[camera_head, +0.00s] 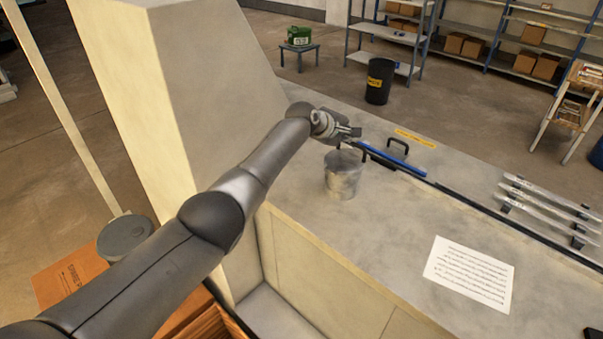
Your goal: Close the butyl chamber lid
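My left arm reaches in from the lower left. Its gripper (350,132) is over the counter, just above and behind a metal can (342,178). The fingers are small and seen from the side; I cannot tell whether they are open or shut, or whether they touch anything. A blue bar (392,160) with black handles (398,146) lies just right of the gripper along a dark slot in the counter. I cannot tell for sure which part is the butyl chamber lid. My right gripper is not in view.
A printed sheet (469,273) lies on the grey counter (390,232). Clear slats (550,205) stand at the right. A tall beige block (180,80) rises left of the gripper. A cardboard box (65,278) and round grey piece (125,238) are lower left.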

